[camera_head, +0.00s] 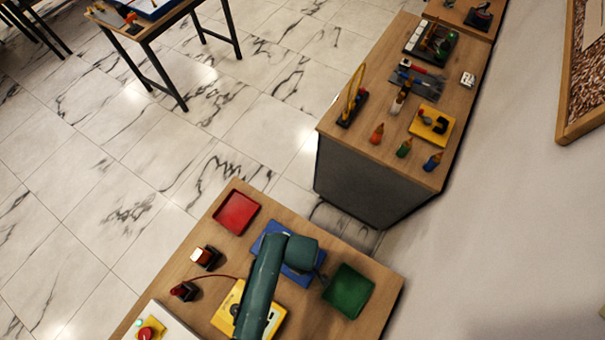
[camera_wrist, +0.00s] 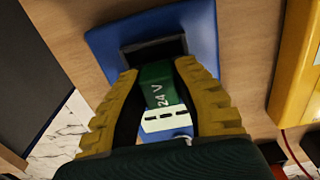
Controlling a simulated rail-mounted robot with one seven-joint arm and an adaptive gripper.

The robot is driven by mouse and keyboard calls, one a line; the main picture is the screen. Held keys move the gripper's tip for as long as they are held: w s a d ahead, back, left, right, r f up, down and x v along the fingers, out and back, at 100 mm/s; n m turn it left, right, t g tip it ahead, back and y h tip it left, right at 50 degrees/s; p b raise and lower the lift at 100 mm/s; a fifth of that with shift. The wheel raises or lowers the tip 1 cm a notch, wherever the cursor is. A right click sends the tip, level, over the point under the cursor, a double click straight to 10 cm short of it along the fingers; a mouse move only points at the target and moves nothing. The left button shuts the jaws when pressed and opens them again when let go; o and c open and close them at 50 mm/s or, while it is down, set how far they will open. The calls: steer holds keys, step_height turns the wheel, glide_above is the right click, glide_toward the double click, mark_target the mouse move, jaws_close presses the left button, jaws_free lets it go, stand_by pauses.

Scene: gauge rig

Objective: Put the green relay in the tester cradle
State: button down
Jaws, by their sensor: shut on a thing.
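The green relay (camera_wrist: 158,88) shows in the wrist view with "24 V" on its side and a pale end with dark slots facing the camera. My gripper (camera_wrist: 158,70) is shut on it, one yellow ribbed finger on each side. The tester cradle (camera_wrist: 153,52) is a black block on a blue base (camera_wrist: 203,35), just beyond the relay. The relay's far end is at the cradle's near edge in the picture; I cannot tell whether they touch or how deep it sits. In the head view my arm covers the relay and much of the blue base (camera_head: 263,240).
On the same wooden table, a red tray (camera_head: 237,212) and a green tray (camera_head: 348,291) lie either side of the blue base. A yellow unit (camera_head: 226,311) with a red lead is close by; it also shows in the wrist view (camera_wrist: 292,65). A cluttered bench (camera_head: 385,150) stands behind.

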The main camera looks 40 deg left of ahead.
steer(key=shift+f, duration=0.15)
steer(key=c, duration=1)
jaws_free()
steer(key=shift+o, duration=0.2)
step_height(320, 180, up, 12)
steer(key=p, duration=0.1)
steer(key=shift+r, duration=0.2)
